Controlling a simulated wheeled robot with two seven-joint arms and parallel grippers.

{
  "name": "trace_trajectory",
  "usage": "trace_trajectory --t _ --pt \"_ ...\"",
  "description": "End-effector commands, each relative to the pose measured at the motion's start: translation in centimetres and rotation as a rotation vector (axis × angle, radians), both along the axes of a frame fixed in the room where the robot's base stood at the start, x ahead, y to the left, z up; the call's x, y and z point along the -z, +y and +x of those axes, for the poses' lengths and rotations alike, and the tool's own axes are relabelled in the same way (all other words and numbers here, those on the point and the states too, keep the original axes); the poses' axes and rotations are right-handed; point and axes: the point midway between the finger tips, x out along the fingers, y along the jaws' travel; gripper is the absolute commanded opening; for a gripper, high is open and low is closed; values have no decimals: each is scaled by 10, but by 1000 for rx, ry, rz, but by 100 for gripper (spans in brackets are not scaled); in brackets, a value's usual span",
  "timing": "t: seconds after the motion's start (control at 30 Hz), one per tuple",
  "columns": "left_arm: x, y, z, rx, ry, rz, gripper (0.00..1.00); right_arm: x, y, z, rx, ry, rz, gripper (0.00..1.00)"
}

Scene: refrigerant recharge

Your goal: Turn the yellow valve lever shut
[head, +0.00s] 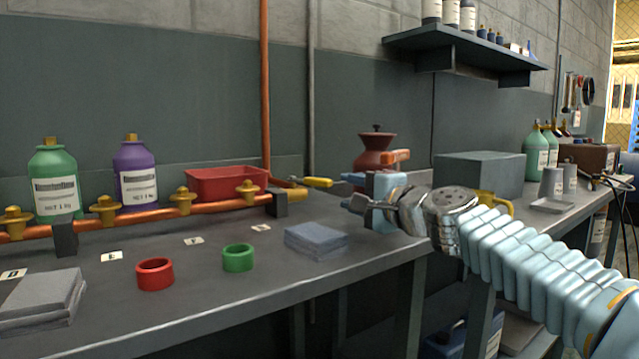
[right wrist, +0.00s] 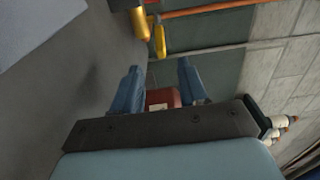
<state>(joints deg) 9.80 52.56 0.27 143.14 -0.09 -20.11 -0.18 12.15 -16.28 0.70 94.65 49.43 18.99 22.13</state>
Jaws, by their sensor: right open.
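The yellow valve lever (head: 318,182) sticks out to the right at the right end of the copper pipe, roughly in line with it. It also shows in the right wrist view (right wrist: 159,41), upper middle, beyond my fingertips. My right gripper (head: 349,192) is open and empty, just right of the lever's end, with its fingers pointing left toward it. A gap between fingers and lever shows in the wrist view, where both blue fingers (right wrist: 158,80) stand apart. My left gripper is not in view.
The copper pipe (head: 150,208) carries several brass valves along the bench (head: 200,270). A red tray (head: 225,182) and green and purple bottles (head: 135,175) stand behind it. A grey block (head: 315,239), red ring (head: 155,274) and green ring (head: 238,257) lie in front.

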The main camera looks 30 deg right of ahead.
Motion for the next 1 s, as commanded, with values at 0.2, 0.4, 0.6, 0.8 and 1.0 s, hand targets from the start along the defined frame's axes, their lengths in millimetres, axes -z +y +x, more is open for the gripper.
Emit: trace_trajectory --t 0.2,0.4,0.6,0.8,1.0 --pt "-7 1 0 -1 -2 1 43 0 3 54 -2 4 0 43" --pt "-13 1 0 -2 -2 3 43 -1 5 88 -1 2 0 43" --pt "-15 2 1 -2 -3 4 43 0 5 101 0 0 -1 43" --pt "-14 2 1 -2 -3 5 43 0 6 102 0 0 -1 43" --pt "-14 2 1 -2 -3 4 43 0 6 102 0 0 -1 21"
